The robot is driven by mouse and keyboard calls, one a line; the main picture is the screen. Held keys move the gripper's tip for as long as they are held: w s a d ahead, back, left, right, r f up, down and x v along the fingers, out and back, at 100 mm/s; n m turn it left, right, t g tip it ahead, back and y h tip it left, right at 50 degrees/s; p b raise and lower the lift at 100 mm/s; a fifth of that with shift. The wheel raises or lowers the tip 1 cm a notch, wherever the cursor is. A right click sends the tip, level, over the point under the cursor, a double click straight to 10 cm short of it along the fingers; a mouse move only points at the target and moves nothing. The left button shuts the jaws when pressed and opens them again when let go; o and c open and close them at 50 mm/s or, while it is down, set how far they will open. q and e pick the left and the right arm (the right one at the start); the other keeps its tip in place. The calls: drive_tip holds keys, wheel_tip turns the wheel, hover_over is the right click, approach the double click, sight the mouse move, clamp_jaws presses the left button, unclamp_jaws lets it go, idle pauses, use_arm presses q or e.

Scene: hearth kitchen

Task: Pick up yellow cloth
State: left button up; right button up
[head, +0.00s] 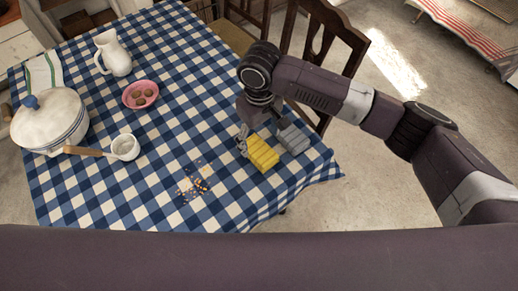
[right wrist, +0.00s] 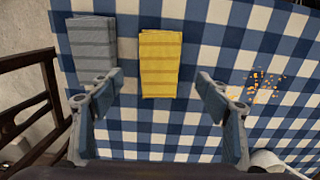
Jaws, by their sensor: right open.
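The yellow cloth (head: 263,153) is folded into a striped rectangle and lies flat on the checked tablecloth near the table's right corner. In the right wrist view the yellow cloth (right wrist: 161,55) sits centred ahead, between the lines of my fingers. My right gripper (right wrist: 160,80) is open and empty, its two fingertips wide apart on either side of the cloth's near end. In the head view my right gripper (head: 258,133) is right over or beside the cloth, partly hiding its far end. Its exact height above the cloth is hard to tell. My left gripper is out of view.
A folded grey cloth (right wrist: 92,45) lies close beside the yellow one. Orange crumbs (head: 195,186) are scattered on the other side. A lidded pot (head: 50,128), a white pitcher (head: 117,55), a pink bowl (head: 131,102) and a small saucepan (head: 125,148) stand farther left. Chairs (head: 340,30) line the far edge.

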sight(259, 150)
wheel_tip(259, 150, down, 5)
drive_tip(key=shift+r+p, duration=0.15)
drive_tip(key=shift+p, duration=0.3)
drive_tip(key=shift+f, duration=0.3)
drive_tip(key=shift+a+f, duration=0.1)
drive_tip(key=shift+c, duration=0.3)
drive_tip(key=shift+w, duration=0.1)
drive_tip(key=c, duration=1.2)
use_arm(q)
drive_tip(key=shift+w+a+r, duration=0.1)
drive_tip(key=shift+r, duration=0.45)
use_arm(e)
drive_tip(key=shift+o, duration=0.2)
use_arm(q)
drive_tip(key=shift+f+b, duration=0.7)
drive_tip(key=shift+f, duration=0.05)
use_arm(e)
wheel_tip(259, 150, up, 20)
